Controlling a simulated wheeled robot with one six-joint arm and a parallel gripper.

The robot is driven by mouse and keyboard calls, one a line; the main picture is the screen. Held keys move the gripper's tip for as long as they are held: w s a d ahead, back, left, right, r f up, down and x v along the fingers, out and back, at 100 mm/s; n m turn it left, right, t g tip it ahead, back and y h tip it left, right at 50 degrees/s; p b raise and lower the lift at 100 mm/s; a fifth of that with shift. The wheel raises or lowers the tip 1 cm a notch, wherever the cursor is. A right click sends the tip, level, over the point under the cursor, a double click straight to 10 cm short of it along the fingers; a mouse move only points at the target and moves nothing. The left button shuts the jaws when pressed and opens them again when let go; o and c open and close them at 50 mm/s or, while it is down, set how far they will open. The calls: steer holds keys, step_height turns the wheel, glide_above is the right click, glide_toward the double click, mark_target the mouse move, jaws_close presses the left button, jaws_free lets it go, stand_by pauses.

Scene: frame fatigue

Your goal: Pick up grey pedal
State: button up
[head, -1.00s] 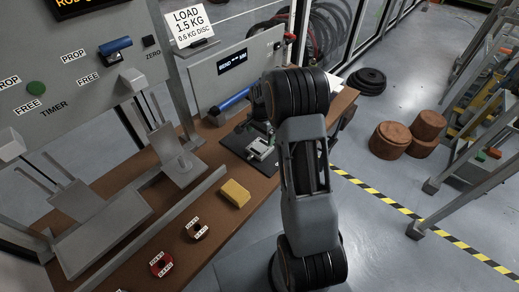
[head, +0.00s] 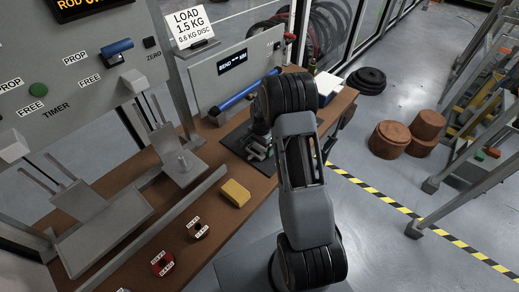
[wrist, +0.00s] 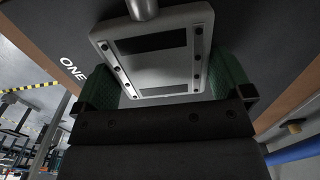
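The grey pedal (wrist: 155,70), a pale plate with dark rectangles and small dark holes along its sides, fills the middle of the wrist view. A round metal rod (wrist: 143,8) rises from its upper part. My gripper (wrist: 165,92) is at the pedal, with its green-padded fingers apart on the plate's left and right. I see no clear grip, though contact at the edges is hard to judge. In the head view my gripper (head: 259,147) is over the dark mat (head: 233,141) on the bench, and my arm hides much of this spot.
The brown bench (head: 120,187) carries a yellow block (head: 235,193), labelled discs (head: 197,228) and a grey metal rig (head: 180,165). A blue cylinder (head: 240,95) lies by the display panel (head: 232,66) behind the gripper.

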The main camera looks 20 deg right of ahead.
steer(key=c, duration=0.6)
steer(key=shift+o, duration=0.2)
steer(key=shift+r, duration=0.1)
